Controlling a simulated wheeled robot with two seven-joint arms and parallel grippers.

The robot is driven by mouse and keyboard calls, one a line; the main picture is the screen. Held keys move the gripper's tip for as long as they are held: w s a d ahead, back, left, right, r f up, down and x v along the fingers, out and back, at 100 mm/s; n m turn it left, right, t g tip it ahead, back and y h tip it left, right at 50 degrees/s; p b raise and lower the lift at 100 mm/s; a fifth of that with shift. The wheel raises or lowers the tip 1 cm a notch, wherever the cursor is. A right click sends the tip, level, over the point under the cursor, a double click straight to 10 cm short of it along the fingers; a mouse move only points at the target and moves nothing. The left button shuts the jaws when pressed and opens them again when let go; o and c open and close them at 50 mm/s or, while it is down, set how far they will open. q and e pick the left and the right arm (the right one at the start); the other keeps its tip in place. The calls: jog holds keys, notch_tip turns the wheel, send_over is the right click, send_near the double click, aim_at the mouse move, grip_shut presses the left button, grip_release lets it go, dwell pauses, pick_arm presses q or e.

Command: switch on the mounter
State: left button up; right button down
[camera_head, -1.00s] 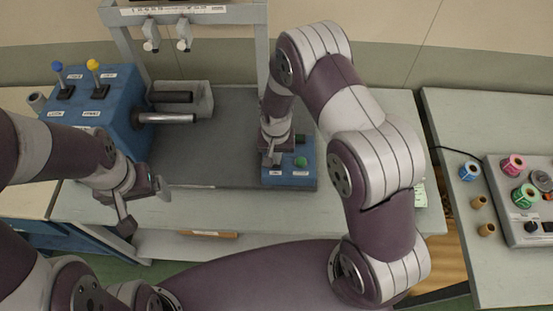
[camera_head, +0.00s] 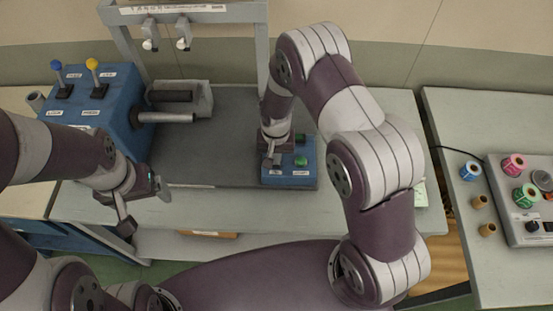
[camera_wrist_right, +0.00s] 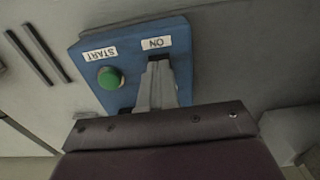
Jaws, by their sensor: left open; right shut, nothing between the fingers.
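A blue control box (camera_head: 305,181) stands at the front right of the dark machine bed. In the right wrist view the box (camera_wrist_right: 92,42) has a green button (camera_wrist_right: 109,78) beside a START label (camera_wrist_right: 100,53), and an ON label (camera_wrist_right: 156,43). My right gripper (camera_wrist_right: 157,66) is shut and empty, with its fingertips over the box just below the ON label. Whatever control lies under the fingertips is hidden, and I cannot tell whether they touch it. My left gripper (camera_head: 143,205) is open and empty near the table's front left edge, away from the box.
A blue machine (camera_head: 118,115) with blue and yellow levers (camera_head: 92,64) and a metal shaft (camera_head: 165,117) stands at the left. A grey frame (camera_head: 256,45) rises behind. The right table (camera_head: 470,110) holds coloured rolls and a grey control panel (camera_head: 520,215).

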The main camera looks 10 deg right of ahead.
jog(key=shift+f+b, duration=0.35)
jog(key=shift+f, duration=0.15)
notch_tip(320, 180, up, 7)
jog(key=p, duration=0.5)
jog(key=shift+p, duration=0.4)
